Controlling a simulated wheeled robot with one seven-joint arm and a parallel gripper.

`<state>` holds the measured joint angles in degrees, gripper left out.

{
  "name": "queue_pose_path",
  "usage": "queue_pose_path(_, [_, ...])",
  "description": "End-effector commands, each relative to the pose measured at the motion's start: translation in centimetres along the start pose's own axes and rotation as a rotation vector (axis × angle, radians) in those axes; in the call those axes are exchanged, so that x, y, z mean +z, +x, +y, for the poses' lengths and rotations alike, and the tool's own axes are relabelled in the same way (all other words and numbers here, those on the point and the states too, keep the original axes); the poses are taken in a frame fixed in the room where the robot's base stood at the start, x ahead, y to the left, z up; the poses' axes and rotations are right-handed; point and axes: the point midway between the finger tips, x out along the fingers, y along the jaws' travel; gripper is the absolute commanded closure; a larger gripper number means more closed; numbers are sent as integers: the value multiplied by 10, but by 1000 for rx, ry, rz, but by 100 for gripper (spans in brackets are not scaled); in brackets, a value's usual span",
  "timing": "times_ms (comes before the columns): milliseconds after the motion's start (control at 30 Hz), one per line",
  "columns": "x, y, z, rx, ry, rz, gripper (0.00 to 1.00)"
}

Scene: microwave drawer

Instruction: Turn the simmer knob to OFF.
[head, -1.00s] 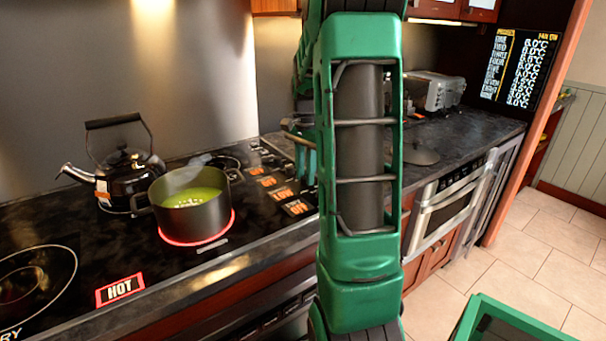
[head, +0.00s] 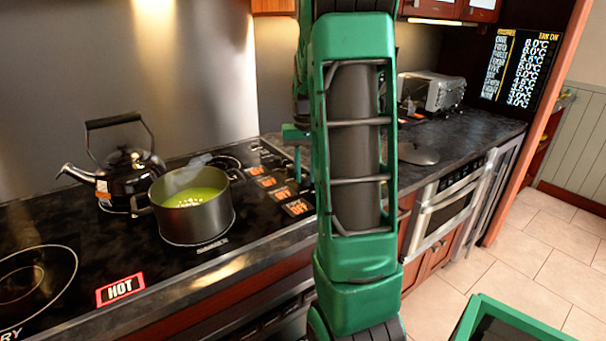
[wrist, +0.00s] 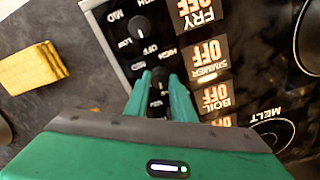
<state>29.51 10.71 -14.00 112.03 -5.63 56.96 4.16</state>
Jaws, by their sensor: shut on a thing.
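The simmer knob (wrist: 160,82) is a small black knob on the control strip, in the wrist view between my fingertips. My gripper (wrist: 161,84) is shut on it, a green finger on each side. The simmer display (wrist: 208,60) beside it reads OFF, upside down in this view. In the head view my arm hides most of the gripper and the knob. The burner under the pot (head: 193,205) shows no red glow.
Another knob (wrist: 141,27) sits beside it, near the FRY display (wrist: 197,12), which also reads OFF. A yellow sponge (wrist: 31,69) lies on the counter. A black kettle (head: 127,172) stands left of the pot of green soup. A HOT sign (head: 120,289) is lit on the cooktop.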

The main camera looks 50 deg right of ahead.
Motion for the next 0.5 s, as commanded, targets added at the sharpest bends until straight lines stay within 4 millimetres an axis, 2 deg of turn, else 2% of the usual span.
queue_pose_path(200, [-2,-2,-2,-1,-145,7,100])
queue_pose_path(500, [-2,-2,-2,-1,-248,7,100])
